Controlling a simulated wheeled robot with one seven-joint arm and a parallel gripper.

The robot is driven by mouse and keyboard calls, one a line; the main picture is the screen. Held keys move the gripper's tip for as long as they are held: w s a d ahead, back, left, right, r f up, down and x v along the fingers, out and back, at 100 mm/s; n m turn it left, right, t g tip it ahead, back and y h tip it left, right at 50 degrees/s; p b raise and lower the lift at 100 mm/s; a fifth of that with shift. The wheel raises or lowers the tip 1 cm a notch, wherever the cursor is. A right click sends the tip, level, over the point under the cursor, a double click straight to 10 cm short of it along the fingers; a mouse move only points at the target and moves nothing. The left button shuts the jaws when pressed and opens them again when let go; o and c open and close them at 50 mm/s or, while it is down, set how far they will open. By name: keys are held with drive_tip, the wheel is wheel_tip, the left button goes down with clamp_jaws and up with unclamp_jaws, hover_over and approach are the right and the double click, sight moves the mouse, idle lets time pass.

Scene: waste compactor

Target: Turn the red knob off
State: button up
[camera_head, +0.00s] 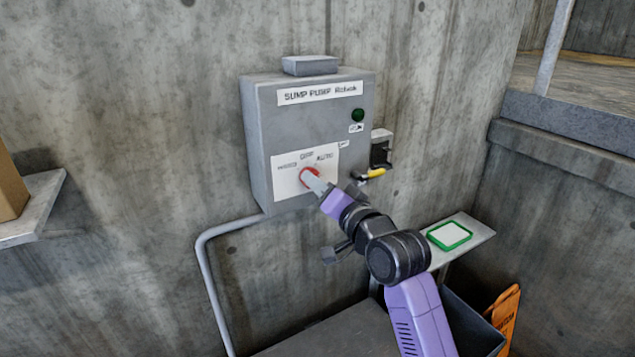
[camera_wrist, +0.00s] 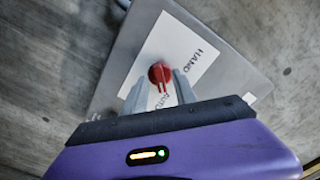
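The red knob (camera_head: 306,177) is on the white label plate (camera_head: 286,184) of the grey sump pump box (camera_head: 259,138) on the wall. The plate's position words run in an arc above the knob. My gripper (camera_head: 317,184) reaches up to it from the lower right and partly covers it. In the wrist view, the red knob (camera_wrist: 160,72) shows between and just beyond the two fingertips of my gripper (camera_wrist: 159,88). The fingers are apart, with a gap visible on either side of the knob. Its ridge points down towards the AUTO word. Contact cannot be told.
A green lamp (camera_head: 357,115) is on the box's upper right. A small dark device with a yellow handle (camera_head: 375,173) juts out at its right side. A pipe (camera_head: 209,278) runs below the box.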

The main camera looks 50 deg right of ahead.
drive_tip(key=shift+w, duration=0.1)
clamp_jaws()
idle(0.4)
drive_tip(key=n+b, duration=0.4)
drive_tip(key=n, duration=0.4)
drive_tip(key=shift+d+f+n, duration=0.1)
drive_tip(key=shift+n, duration=0.2)
idle(0.3)
